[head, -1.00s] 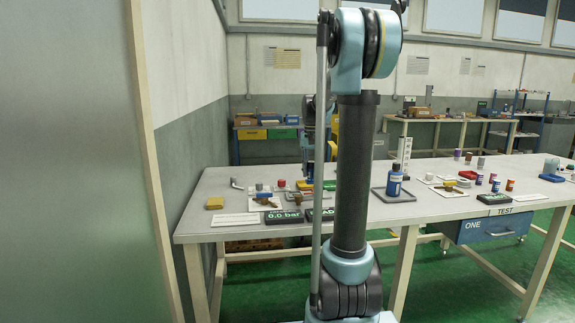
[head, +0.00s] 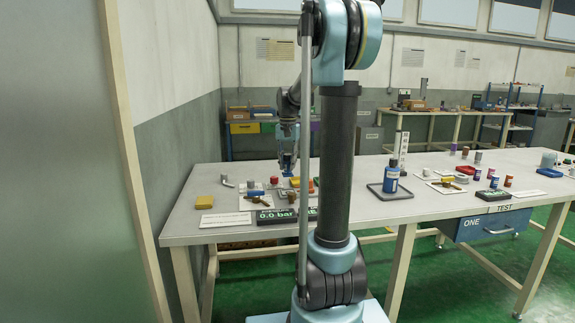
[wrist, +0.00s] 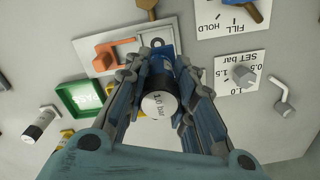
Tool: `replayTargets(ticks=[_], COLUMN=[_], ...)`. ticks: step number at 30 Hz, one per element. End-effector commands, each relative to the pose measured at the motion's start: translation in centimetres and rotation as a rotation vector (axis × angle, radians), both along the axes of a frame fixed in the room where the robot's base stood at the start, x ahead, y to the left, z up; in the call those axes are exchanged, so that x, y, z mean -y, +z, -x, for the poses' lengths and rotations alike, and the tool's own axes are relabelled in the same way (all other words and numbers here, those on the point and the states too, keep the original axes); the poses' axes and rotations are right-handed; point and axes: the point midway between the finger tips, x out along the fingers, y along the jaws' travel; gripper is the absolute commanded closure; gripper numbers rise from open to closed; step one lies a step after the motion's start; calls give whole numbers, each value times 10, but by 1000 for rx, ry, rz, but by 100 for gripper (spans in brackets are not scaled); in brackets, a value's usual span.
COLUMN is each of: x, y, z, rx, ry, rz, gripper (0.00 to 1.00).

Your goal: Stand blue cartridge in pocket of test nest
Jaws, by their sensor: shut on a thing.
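My gripper (head: 288,158) is over the left part of the table. In the wrist view my gripper (wrist: 160,68) is shut on a blue cartridge (wrist: 163,66) with a dark collar and a grey end marked "1.0 bar". The grey end faces the camera and the blue body points down between the fingers. A pale plate (wrist: 102,62) with an orange lever and a grey fixture, apparently the test nest, lies beyond the fingertips. The cartridge and fingers hide part of it. I cannot tell whether the cartridge touches it or sits in a pocket.
A SET bar dial (wrist: 243,75) and a bent grey handle (wrist: 284,98) are right. A blue bottle (head: 391,181) stands in a tray; several small cylinders stand farther right.

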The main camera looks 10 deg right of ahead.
Motion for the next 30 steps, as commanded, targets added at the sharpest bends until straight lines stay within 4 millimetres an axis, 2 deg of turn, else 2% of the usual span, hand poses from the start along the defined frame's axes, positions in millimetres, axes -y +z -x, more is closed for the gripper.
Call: replayTargets(ticks=[8,30], x=[3,3], y=[-3,-54], z=[0,1], rx=[0,0], ry=[-4,-5], rz=[1,1], gripper=[100,100])
